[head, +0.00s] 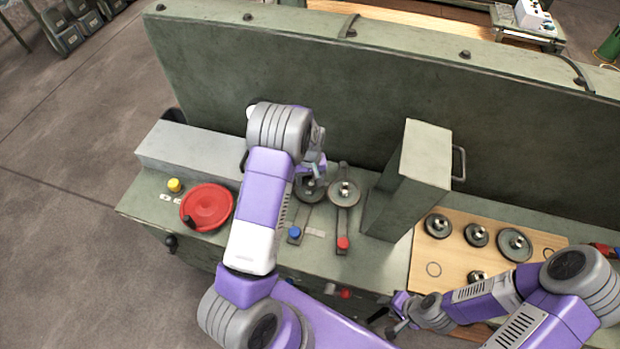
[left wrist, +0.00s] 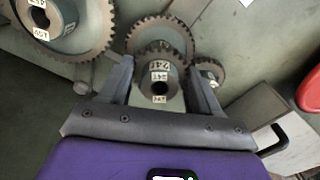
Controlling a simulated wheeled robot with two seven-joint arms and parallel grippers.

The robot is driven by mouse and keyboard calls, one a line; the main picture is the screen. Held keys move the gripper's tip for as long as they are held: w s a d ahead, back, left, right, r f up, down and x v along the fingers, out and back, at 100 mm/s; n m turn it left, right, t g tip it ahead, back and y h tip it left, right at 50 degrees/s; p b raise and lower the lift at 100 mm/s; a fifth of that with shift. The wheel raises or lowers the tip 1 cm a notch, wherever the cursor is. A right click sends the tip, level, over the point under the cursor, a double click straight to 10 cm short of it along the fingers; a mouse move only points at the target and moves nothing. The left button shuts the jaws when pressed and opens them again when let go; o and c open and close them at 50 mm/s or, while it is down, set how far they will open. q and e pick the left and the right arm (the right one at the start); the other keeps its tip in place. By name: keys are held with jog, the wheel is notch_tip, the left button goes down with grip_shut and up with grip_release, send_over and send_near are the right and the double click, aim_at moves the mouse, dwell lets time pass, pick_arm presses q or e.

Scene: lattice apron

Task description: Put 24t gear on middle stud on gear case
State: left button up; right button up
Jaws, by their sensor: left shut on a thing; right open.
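My left gripper (left wrist: 160,92) is shut on a small dark toothed gear labelled 24T (left wrist: 158,66), with one finger on each side of its hub. I cannot tell whether the held gear touches a stud. My right gripper (head: 396,318) is open near the front edge.
A wooden board (head: 430,252) at right holds several gears. A tall green box (head: 410,180) stands between it and the case gears. A red handwheel (head: 207,207), a blue-knobbed lever (head: 295,232) and a red-knobbed lever (head: 343,242) are near my left arm. A high green wall runs behind.

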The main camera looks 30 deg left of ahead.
pick_arm(q)
jog(key=shift+f, duration=0.1)
jog(key=shift+f+b, duration=0.5)
jog(key=shift+b, duration=0.05)
jog(key=o, duration=1.7)
jog(key=shift+r, duration=0.1)
jog(key=shift+r+p, duration=2.9)
jog(key=shift+r, duration=1.3)
